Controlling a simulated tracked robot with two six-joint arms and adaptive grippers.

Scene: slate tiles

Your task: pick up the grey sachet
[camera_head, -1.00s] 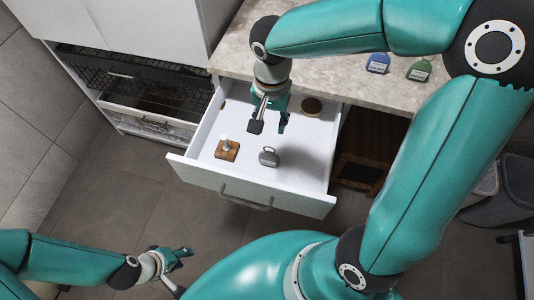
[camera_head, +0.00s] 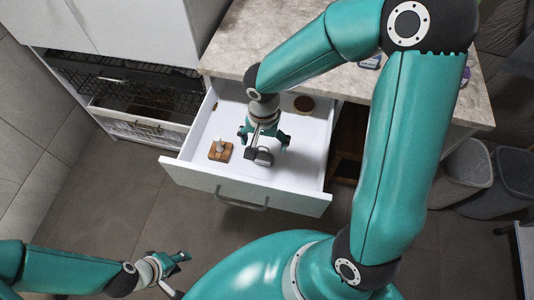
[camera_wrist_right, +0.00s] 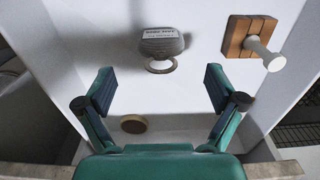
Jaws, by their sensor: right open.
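The grey sachet (camera_wrist_right: 162,43), with a white label and a ring at its near end, lies on the floor of the open white drawer (camera_head: 196,178). In the head view the sachet (camera_head: 264,158) is partly hidden by my right gripper (camera_head: 267,146). My right gripper is open and points down into the drawer. In the right wrist view the sachet lies ahead of the two spread fingertips (camera_wrist_right: 160,89), apart from both. My left gripper (camera_head: 180,274) is open and empty over the floor at the lower left.
A wooden block with a pale peg (camera_head: 220,150) is in the drawer left of the sachet. A round brown disc (camera_head: 304,105) lies further back. The stone counter (camera_head: 225,45) overhangs the drawer's rear. Bins (camera_head: 465,168) stand at right.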

